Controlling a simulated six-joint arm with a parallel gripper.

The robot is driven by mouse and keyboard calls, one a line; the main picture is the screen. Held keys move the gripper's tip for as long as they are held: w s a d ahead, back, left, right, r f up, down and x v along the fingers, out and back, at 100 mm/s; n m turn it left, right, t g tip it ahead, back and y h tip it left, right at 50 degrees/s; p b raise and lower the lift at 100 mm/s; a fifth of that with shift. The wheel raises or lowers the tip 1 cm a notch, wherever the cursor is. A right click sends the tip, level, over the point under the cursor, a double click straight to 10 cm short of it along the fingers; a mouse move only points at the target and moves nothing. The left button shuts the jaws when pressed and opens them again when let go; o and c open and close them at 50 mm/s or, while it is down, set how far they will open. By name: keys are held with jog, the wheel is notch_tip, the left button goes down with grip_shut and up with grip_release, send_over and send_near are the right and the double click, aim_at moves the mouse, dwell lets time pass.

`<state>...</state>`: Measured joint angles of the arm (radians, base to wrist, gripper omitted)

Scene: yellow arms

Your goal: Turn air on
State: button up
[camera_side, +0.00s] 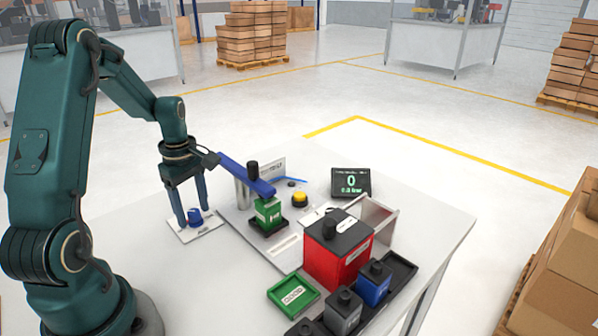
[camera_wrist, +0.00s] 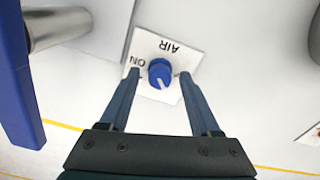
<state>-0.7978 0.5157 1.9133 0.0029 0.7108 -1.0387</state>
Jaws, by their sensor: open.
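The blue air knob (camera_wrist: 160,72) sits on a white plate (camera_wrist: 180,47) lettered AIR and ON, upside down in the wrist view. A white pointer line on the knob points down and slightly right there, away from the word ON. In the side view the knob (camera_side: 195,215) is on the table left of the fixture. My gripper (camera_wrist: 158,72) is open, with one finger on each side of the knob and visible gaps to it. In the side view my gripper (camera_side: 193,222) points down over the plate, its fingertips close to plate height.
A blue bar (camera_side: 246,174) on a metal post stands right of my gripper, above a green block (camera_side: 268,213). A yellow button (camera_side: 300,199), a display reading 0 (camera_side: 351,182), a red box (camera_side: 338,250) and a green tray (camera_side: 293,295) lie further right. The table left of the plate is clear.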

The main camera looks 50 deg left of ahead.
grip_shut()
jog(key=shift+m, duration=0.4)
jog(key=m, duration=0.3)
jog(key=shift+m, duration=0.4)
jog(key=m, duration=1.3)
jog(key=shift+m, duration=0.3)
grip_release()
